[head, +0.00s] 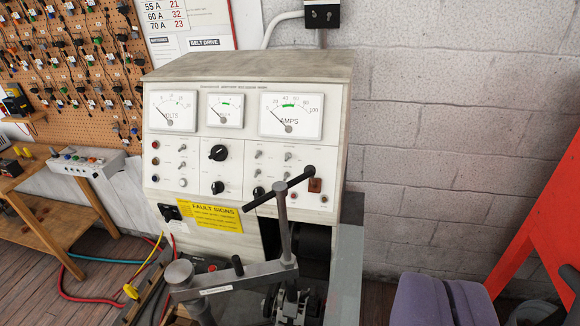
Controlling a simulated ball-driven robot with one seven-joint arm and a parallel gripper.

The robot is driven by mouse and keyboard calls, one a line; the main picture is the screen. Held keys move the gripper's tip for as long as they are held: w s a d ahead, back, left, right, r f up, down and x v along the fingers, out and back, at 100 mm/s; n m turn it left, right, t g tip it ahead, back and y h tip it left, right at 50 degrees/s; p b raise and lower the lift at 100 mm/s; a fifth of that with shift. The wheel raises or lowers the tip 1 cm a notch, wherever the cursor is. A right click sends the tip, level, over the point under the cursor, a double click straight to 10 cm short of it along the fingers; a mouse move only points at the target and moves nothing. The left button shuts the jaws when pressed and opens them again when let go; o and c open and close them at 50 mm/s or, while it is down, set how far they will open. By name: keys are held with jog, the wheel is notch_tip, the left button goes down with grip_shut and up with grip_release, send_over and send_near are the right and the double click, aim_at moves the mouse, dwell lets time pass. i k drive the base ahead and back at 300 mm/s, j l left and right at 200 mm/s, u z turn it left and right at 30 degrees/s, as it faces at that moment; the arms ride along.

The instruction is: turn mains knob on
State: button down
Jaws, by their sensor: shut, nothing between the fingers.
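The off-white test bench panel (246,140) stands against the wall, with three dial meters across its top. A large black knob (217,152) with a white pointer mark sits left of centre. A smaller black knob (219,188) is below it, and another black knob (259,193) is partly hidden behind a dark T-handle. The labels are too small to read, so I cannot tell which one is the mains knob. The meter needles point low on the left. My gripper is not in view.
A clamp with an upright post and T-handle (283,205) stands before the panel's lower right. A yellow fault-signs label (210,215) is on the panel. A purple padded object (440,300) and a red frame (535,225) are at right; a wooden bench (50,225) is at left.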

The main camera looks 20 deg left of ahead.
aim_at(168, 216)
jog(key=i+j+u, duration=0.15)
jog(key=j, duration=0.25)
jog(key=i+j+u, duration=0.15)
jog(key=j, duration=0.25)
jog(key=i+j+u, duration=0.15)
jog(key=i+j, duration=0.15)
jog(key=j, duration=0.1)
